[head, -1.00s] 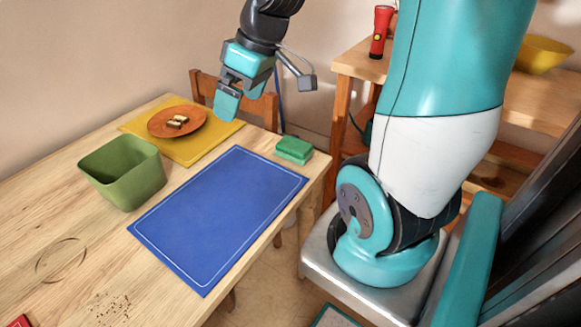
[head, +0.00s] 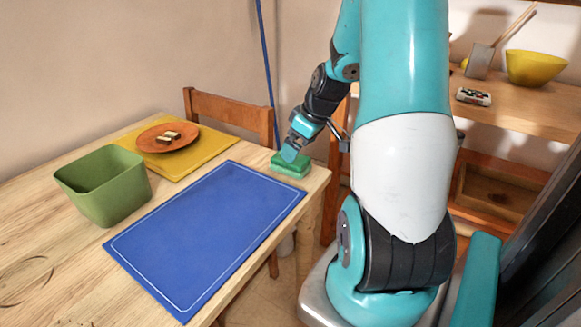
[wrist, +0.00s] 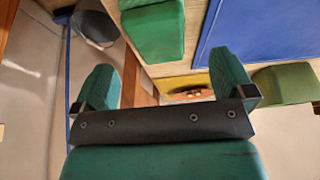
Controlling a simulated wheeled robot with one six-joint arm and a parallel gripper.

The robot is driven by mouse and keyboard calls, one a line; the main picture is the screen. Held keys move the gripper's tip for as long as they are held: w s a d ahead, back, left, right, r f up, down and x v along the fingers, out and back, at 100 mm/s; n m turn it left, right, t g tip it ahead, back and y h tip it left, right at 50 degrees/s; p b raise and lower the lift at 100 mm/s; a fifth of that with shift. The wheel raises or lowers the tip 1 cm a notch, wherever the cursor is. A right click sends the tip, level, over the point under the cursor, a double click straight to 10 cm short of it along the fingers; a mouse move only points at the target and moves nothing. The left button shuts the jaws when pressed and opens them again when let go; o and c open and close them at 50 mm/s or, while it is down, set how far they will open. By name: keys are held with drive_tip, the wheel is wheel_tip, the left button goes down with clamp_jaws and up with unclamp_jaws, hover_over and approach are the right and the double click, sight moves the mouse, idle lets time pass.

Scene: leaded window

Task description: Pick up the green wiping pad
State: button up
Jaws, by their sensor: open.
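The green wiping pad (head: 290,168) lies on the table near its right far corner, just beyond the blue mat's corner. In the wrist view the pad (wrist: 152,30) shows at the top, ahead of and between my two spread fingers. My gripper (head: 290,154) is at the pad in the head view, its fingertips overlapping the pad's upper edge. In the wrist view my gripper (wrist: 165,80) is open, with nothing between its fingers. I cannot tell from the head view whether the fingertips touch the pad.
The blue mat (head: 205,235) lies left of the pad. A green bin (head: 105,190) and an orange plate (head: 155,142) on a yellow mat (head: 215,148) stand farther left. A wooden chair (head: 230,108) is behind the table. A shelf with a yellow bowl (head: 537,68) is at the right.

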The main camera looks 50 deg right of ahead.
drive_tip(key=x, duration=0.6)
drive_tip(key=shift+w+d+f+b, duration=0.1)
drive_tip(key=shift+w+f+b, duration=0.2)
drive_tip(key=shift+b, duration=0.1)
drive_tip(key=c, duration=1)
